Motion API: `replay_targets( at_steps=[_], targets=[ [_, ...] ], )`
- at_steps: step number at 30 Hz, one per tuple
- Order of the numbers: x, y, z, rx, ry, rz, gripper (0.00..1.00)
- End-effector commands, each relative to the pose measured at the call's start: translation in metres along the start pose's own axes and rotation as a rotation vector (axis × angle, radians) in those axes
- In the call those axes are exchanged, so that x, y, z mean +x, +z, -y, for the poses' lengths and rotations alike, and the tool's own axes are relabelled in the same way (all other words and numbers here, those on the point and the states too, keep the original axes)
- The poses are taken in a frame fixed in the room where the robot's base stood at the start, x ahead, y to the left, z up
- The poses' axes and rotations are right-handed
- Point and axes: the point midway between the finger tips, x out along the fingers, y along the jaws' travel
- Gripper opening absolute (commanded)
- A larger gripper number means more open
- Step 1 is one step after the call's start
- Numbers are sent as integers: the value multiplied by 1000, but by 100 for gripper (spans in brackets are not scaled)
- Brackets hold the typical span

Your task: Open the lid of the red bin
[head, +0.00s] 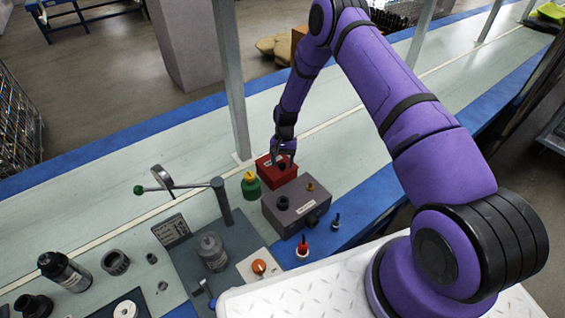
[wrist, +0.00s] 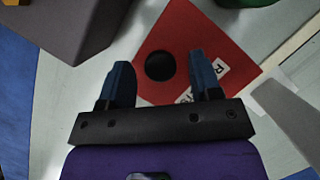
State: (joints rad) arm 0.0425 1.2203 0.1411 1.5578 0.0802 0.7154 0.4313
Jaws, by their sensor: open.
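The red bin (head: 285,181) stands on the pale bench behind the grey box in the head view. In the wrist view its red lid (wrist: 192,40) lies flat and looks shut, with a round black knob (wrist: 160,66) and a white label (wrist: 205,82) partly behind a finger. My gripper (head: 284,158) is over the bin. In the wrist view my gripper (wrist: 161,80) is open, its two dark blue fingers spread to either side of the knob in the picture. I cannot tell the height between the fingertips and the knob.
A grey box (head: 292,211) stands in front of the bin. A green bottle with a yellow cap (head: 250,184) stands just left of it. A grey post (head: 232,90) rises behind. A lever stand (head: 222,202) is farther left.

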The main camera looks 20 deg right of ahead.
Motion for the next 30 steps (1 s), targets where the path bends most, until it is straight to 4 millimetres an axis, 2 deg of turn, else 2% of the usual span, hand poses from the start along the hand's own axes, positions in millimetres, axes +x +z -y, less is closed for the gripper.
replay_targets(
  at_steps=[9,10,15,17,18,30],
  targets=[
    [3,0,0,0,0,0,58],
    [3,0,0,0,0,0,56],
    [3,0,0,0,0,0,17],
    [3,0,0,0,0,0,3],
    [3,0,0,0,0,0,0],
    [-6,0,4,17,48,49,0]
  ],
)
